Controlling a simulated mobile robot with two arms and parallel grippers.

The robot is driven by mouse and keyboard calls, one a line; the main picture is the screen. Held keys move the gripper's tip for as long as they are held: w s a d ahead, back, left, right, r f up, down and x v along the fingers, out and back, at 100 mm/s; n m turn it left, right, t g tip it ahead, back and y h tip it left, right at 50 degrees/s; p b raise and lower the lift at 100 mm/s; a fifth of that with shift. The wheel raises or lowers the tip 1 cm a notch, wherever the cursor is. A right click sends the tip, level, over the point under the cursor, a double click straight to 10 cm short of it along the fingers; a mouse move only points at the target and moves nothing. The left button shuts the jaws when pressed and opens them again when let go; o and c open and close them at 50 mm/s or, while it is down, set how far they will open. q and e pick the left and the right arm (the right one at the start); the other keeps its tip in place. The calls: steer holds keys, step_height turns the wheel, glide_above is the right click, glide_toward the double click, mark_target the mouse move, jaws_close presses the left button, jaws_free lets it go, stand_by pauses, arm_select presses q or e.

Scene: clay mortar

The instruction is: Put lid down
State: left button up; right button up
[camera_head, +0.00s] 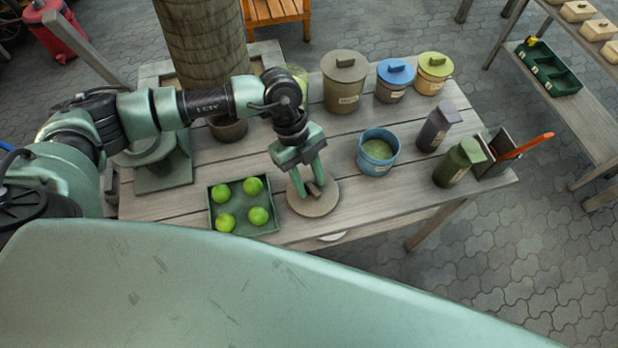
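A round tan lid (327,204) with a dark brown handle is near the front edge of the table, just right of the green tray. My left gripper (308,188) points down over it, its two fingers on either side of the handle, seemingly closed on it. The lid looks level, at or just above the tabletop; I cannot tell whether it touches the wood. My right gripper is not in view.
The wooden table (408,195) carries a green tray (233,232) of green balls, an open blue pot (377,168), lidded pots (343,90) at the back and two dark bottles (452,165) at right. Bare planks lie right of the lid.

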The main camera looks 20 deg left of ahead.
arm_select(q)
steer(key=b+v, duration=0.2)
steer(key=v, duration=1)
steer(key=shift+r, duration=0.1)
